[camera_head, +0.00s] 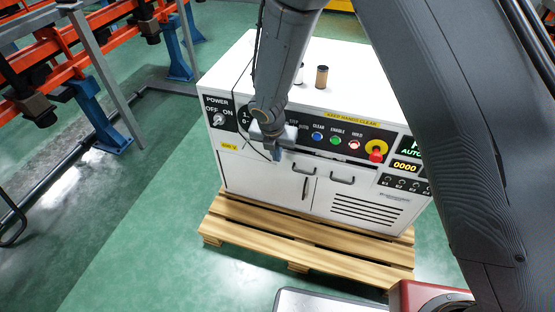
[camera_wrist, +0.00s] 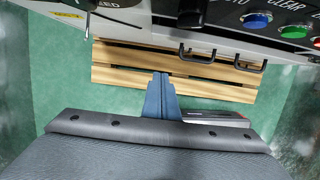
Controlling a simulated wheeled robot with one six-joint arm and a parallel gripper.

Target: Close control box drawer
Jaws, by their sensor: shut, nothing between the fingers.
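The white control box (camera_head: 280,185) stands on a wooden pallet. Its sloped panel carries switches, lit buttons and a red stop knob. Below the panel a dark gap shows, with two dark bar handles, the left handle (camera_head: 303,169) and the right handle (camera_head: 342,180). How far any drawer stands out I cannot tell; my arm hides part of the front. My gripper (camera_head: 276,155) is shut and empty, pointing down in front of the panel, left of the handles. In the wrist view its closed blue fingers (camera_wrist: 160,92) appear over the pallet, below the two handles (camera_wrist: 197,56).
The pallet (camera_head: 290,250) juts out in front of the box. Two small cylinders (camera_head: 321,77) stand on the box top. Orange racks (camera_head: 60,70) with blue legs are at the left. Green floor (camera_head: 140,240) is free at the left front.

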